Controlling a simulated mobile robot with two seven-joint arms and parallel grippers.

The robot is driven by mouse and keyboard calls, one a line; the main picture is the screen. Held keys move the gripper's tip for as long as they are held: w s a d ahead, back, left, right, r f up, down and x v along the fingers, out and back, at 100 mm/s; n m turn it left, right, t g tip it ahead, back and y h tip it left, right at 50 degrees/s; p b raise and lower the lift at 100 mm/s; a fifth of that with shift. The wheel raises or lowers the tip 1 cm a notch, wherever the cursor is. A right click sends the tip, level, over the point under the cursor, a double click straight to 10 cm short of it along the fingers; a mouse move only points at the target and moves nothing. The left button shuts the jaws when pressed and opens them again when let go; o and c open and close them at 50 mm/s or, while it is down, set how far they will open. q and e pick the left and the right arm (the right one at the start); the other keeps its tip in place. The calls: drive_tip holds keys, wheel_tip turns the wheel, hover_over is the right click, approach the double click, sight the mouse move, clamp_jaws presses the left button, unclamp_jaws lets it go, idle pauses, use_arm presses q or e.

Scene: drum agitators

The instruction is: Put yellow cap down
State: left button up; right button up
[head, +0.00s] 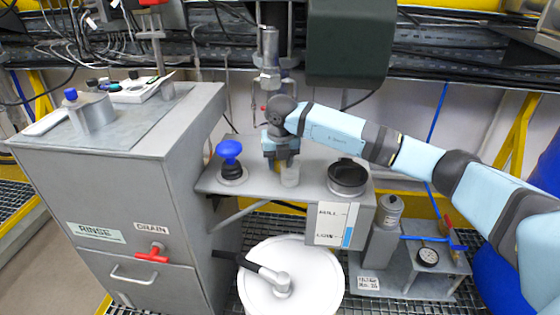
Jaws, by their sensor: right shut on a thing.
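My right gripper (281,157) comes in from the right and points down over the grey metal shelf. It is shut on the yellow cap (283,155), of which only a small yellow part shows between and below the jaws. A small pale cylinder (290,176) stands on the shelf just below and slightly right of it. I cannot tell whether the cap touches this cylinder. My left gripper is not in view.
A blue-topped knob (231,151) stands left on the shelf (262,183), and a dark round pot (347,177) stands right. A vertical metal pipe (269,58) and a dark green box (350,45) are behind. A white drum (315,285) is below; a grey cabinet (120,190) is left.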

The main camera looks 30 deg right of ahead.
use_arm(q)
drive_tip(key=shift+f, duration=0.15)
use_arm(e)
drive_tip(key=shift+f, duration=0.15)
drive_tip(key=o, duration=1)
drive_tip(key=shift+r, duration=0.2)
use_arm(q)
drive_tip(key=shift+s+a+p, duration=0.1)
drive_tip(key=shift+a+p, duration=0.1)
drive_tip(key=shift+p, duration=0.6)
use_arm(e)
drive_tip(key=r, duration=0.4)
drive_tip(key=s+r, duration=0.1)
drive_tip(key=r, duration=0.6)
drive_tip(key=shift+s+a+r, duration=0.3)
drive_tip(key=shift+r, duration=0.1)
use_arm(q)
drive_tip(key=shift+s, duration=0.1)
use_arm(e)
drive_tip(key=shift+s+f, duration=0.1)
